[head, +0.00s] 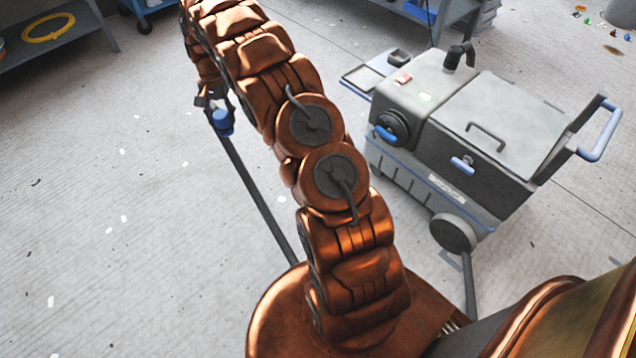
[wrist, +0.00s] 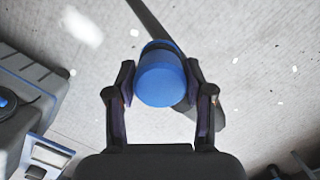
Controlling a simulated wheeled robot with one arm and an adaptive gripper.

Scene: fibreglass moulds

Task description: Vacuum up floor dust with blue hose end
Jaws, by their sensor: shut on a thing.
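The blue hose end (wrist: 161,79) is between the two fingers of my gripper (wrist: 163,92) in the wrist view, and the gripper is shut on it. In the head view the blue hose end (head: 222,122) shows at the end of my arm, with my gripper (head: 212,101) partly hidden around it. The dark hose (head: 255,190) runs from it down across the floor and passes behind my arm. Light dust flecks (head: 124,218) are scattered on the grey floor at left. Flecks also show around the hose end in the wrist view (wrist: 236,60).
A grey wheeled vacuum unit (head: 440,130) with blue handles stands on the right. A table with a yellow ring (head: 48,27) is at top left. Coloured scraps (head: 600,22) lie at top right. The floor (head: 90,160) at left is open.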

